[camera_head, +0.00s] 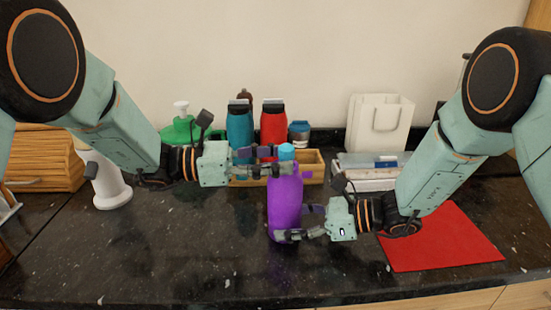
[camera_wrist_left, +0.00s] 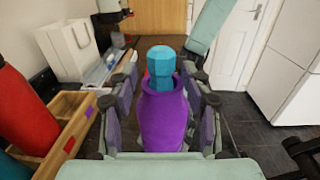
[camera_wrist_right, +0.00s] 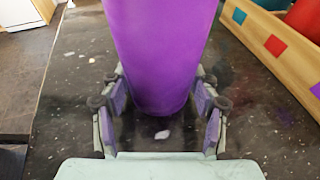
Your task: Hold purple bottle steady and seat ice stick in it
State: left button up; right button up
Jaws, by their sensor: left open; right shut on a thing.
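The purple bottle (camera_head: 285,205) stands upright on the dark granite counter, near the middle of the head view. The ice stick (camera_head: 286,151) is light blue and sits upright in the bottle's mouth, its top standing above the rim; it also shows in the left wrist view (camera_wrist_left: 161,64). My left gripper (camera_head: 284,161) is open around the bottle's top and the stick, with fingers apart on both sides. My right gripper (camera_head: 296,222) is shut on the lower part of the bottle (camera_wrist_right: 160,55). How deep the stick reaches inside is hidden.
A wooden tray (camera_head: 312,168) with teal and red bottles (camera_head: 273,122) stands behind. A white bag (camera_head: 377,125) and a low box (camera_head: 368,178) are at the back right. A red mat (camera_head: 440,240) lies right. The front left counter is clear.

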pick_arm(q)
jog(key=a, duration=1.2)
jog(key=shift+s, duration=0.2)
pick_arm(e)
jog(key=shift+f, duration=0.1)
jog(key=o, duration=0.9)
jog(key=shift+d, duration=0.1)
jog(key=v, duration=1)
jog(key=shift+w, duration=0.1)
jog(key=shift+v, duration=1.05)
